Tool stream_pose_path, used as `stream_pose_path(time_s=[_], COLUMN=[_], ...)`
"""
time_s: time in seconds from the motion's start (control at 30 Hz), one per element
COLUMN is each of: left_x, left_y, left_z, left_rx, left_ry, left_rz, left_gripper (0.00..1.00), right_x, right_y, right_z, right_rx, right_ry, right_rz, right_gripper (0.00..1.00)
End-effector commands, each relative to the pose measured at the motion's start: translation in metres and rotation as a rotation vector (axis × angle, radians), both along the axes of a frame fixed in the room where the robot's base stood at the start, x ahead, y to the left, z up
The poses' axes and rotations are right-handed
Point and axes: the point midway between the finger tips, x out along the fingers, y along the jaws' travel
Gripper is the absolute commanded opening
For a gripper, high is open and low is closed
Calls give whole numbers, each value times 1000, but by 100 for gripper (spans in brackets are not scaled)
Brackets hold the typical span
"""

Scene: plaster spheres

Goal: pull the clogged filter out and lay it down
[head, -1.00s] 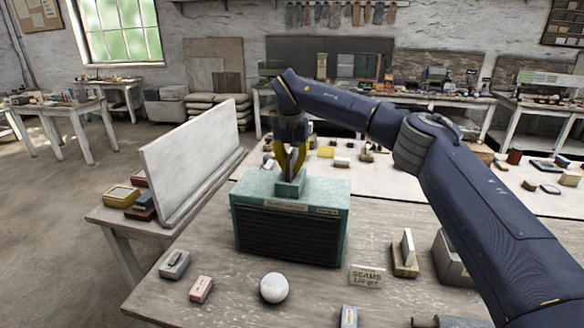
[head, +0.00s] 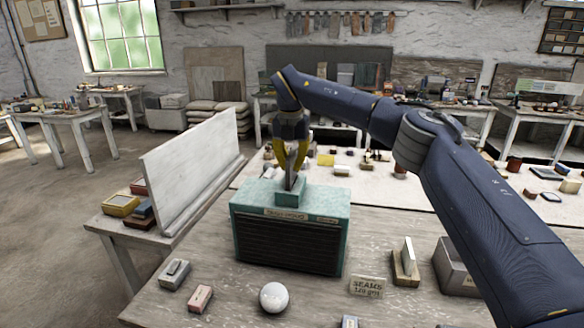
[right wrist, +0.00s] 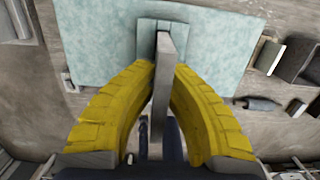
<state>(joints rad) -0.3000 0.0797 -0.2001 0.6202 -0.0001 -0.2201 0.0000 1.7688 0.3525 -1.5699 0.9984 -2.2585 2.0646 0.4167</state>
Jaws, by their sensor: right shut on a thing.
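A teal box (head: 246,219) with a dark louvred front stands on the table, with a small raised collar (head: 265,195) on its top. My right gripper (head: 291,174) is above this collar, its yellow fingers pointing down. It is shut on a thin grey slab, the filter (head: 289,182), which stands upright between the fingers. In the right wrist view the filter (right wrist: 163,80) runs between the fingers towards the teal top (right wrist: 95,50). I cannot tell whether its lower end is still inside the collar. My left gripper is not in view.
A white upright panel (head: 190,180) stands left of the box. A white ball (head: 274,297), a pink block (head: 201,298) and a grey block (head: 174,274) lie in front. A labelled block (head: 367,286) and a wooden holder (head: 404,268) are at right. Bare table lies between.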

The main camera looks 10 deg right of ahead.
Motion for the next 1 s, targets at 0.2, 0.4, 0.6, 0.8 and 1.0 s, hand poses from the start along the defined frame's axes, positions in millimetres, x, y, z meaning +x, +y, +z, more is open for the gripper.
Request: stream_pose_path(time_s=[0.2,0.4,0.6,0.8,1.0], left_x=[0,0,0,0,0], left_y=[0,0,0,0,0], left_z=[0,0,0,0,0], left_rx=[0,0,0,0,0], left_ry=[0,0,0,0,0], left_rz=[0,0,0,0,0], left_gripper=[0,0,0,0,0], right_x=[0,0,0,0,0], right_y=[0,0,0,0,0], right_z=[8,15,21,27,30], right_rx=[1,0,-1,0,0], right_ry=[0,0,0,0,1], right_rz=[0,0,0,0,0], right_gripper=[0,0,0,0,0])
